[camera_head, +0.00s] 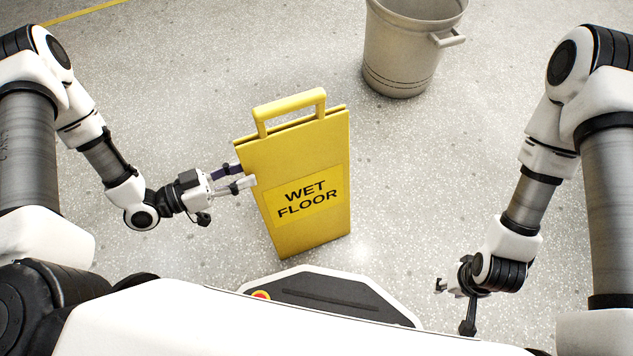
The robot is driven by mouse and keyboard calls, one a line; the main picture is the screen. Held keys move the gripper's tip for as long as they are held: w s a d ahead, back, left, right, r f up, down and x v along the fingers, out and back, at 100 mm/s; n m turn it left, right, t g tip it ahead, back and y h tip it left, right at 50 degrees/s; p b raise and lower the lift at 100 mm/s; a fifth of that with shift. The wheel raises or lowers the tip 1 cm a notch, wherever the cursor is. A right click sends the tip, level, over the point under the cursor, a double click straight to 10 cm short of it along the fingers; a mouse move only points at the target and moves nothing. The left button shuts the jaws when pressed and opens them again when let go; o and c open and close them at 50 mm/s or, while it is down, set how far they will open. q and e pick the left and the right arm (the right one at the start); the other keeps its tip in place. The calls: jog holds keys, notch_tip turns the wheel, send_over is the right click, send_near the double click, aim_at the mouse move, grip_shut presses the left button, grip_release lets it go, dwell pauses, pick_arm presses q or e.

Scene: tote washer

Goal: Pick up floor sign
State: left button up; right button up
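A yellow floor sign (300,190) reading "WET FLOOR" stands upright and folded on the floor in the middle of the head view. Its handle loop (289,107) is at the top. My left gripper (247,175) is at the sign's left edge, fingers pointing right. One finger shows at the front face and the other near the edge behind it. The fingers look apart; contact with the sign cannot be told. My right gripper (450,288) is at the lower right, away from the sign, seen partly behind its own wrist.
A beige bin (402,50) with a side handle stands behind and to the right of the sign. The speckled floor (420,170) between the sign and my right arm is clear. A yellow floor line (85,11) runs at the top left.

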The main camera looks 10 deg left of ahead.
aim_at(277, 167)
pick_arm(q)
jog(key=shift+m+h, duration=0.4)
jog(key=b+x, duration=0.1)
jog(key=x, duration=0.1)
jog(key=b+x, duration=0.3)
jog(key=x, duration=0.2)
jog(key=shift+f, duration=0.35)
jog(key=shift+w+d+b, duration=0.15)
jog(key=shift+d+b, duration=0.15)
jog(key=shift+b, duration=0.05)
jog(key=shift+r, duration=0.2)
grip_shut()
pick_arm(e)
notch_tip(277, 167, down, 6)
jog(key=shift+r, duration=0.25)
